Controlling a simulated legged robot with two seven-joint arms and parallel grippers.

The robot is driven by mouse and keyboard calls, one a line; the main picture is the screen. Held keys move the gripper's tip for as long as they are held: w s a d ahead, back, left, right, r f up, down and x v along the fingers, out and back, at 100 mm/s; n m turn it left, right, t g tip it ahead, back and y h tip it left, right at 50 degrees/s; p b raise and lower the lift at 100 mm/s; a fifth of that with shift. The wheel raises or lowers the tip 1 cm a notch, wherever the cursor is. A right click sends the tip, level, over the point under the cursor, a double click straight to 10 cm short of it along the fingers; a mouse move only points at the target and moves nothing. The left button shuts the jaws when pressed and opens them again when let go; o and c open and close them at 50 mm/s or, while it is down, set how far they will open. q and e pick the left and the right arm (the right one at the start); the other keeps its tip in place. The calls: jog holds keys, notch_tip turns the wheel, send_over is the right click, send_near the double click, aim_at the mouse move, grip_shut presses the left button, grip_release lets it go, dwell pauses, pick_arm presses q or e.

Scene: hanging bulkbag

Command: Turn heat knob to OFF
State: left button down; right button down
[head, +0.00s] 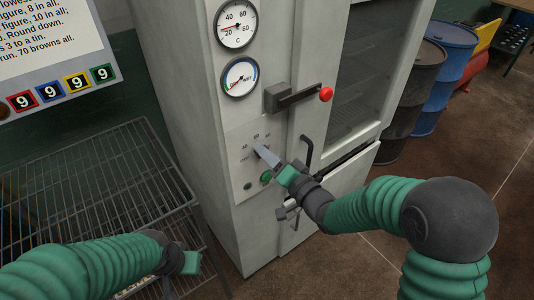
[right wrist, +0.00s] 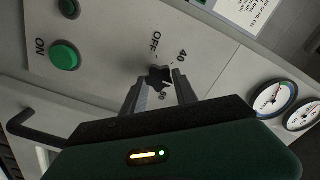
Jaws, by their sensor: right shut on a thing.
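The heat knob (right wrist: 159,77) is a small black star-shaped knob on the oven's grey control panel (head: 250,168), with the markings OFF, 40 and 60 around it in the right wrist view. My right gripper (right wrist: 160,88) has a finger on either side of the knob and is shut on it. In the head view my right gripper (head: 264,154) reaches the panel and hides the knob. Which mark the knob points to is hard to tell. My left gripper (head: 190,262) is low at the left, by the wire rack, its fingers not clear.
A green ON button (right wrist: 65,56) sits beside the knob. A door handle with a red end (head: 325,94) juts out above my right gripper, and a black bent handle (head: 307,150) is beside it. A wire rack (head: 95,190) stands left.

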jog(key=shift+s+f+n, duration=0.1)
jog(key=shift+f+n, duration=0.15)
jog(key=shift+n, duration=0.05)
jog(key=shift+s+a+f+n+b, duration=0.1)
jog(key=shift+n+b, duration=2.85)
jog(key=shift+n, duration=0.9)
jog(key=shift+a+f+n+b, duration=0.1)
jog(key=shift+n+b, duration=2.85)
jog(key=shift+n, duration=0.95)
jog(key=shift+s+a+n+b, duration=0.1)
jog(key=shift+n+b, duration=2.85)
jog(key=shift+n, duration=0.9)
jog(key=shift+w, duration=0.1)
